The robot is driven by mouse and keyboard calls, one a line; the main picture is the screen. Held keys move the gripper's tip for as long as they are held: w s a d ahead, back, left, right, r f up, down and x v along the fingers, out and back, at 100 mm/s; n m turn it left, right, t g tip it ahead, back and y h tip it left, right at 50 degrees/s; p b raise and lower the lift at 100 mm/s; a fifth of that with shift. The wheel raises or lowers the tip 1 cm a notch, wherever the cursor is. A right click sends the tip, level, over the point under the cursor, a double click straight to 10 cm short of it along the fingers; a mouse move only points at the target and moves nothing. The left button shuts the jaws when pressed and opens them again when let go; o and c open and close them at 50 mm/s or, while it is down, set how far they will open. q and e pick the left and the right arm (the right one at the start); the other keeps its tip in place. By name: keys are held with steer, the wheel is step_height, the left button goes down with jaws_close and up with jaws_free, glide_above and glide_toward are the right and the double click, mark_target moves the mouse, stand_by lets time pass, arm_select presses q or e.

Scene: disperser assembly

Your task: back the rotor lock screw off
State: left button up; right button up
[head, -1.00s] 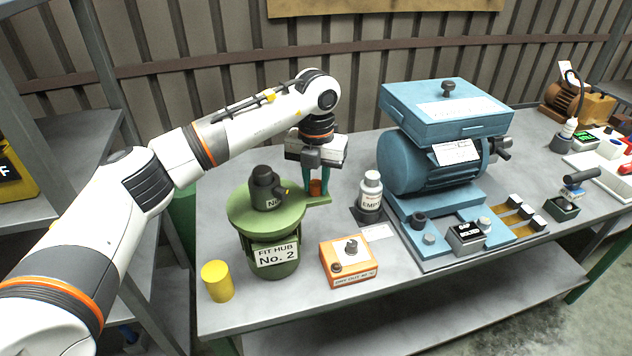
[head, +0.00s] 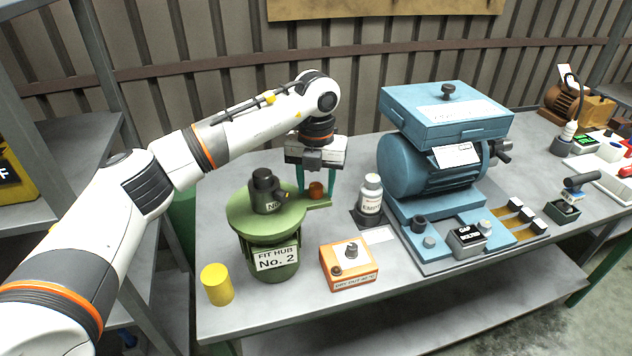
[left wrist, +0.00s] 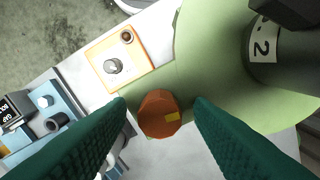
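The rotor lock screw appears to be the orange-brown faceted knob (head: 316,189) on a tab at the right side of the green hub stand (head: 238,213), labelled "FIT HUB No. 2". In the left wrist view the knob (left wrist: 159,116) carries a yellow mark. My left gripper (head: 316,194) points down over it with teal fingers on either side. The left wrist view shows gaps between both fingers and the knob, so the gripper (left wrist: 160,104) is open around it, not holding it. The knob's lower part is hidden. My right gripper is not in view.
A dark hub (head: 264,190) stands on the green plate. A yellow cylinder (head: 217,284), an orange box (head: 348,267) and a white bottle (head: 370,194) stand nearby. The large blue machine (head: 435,165) fills the bench to the right. Bare grey bench lies in front.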

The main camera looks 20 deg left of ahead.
mark_target(316, 185)
arm_select(q)
step_height(316, 185, up, 12)
steer(key=b, duration=0.2)
stand_by(0.4)
stand_by(0.4)
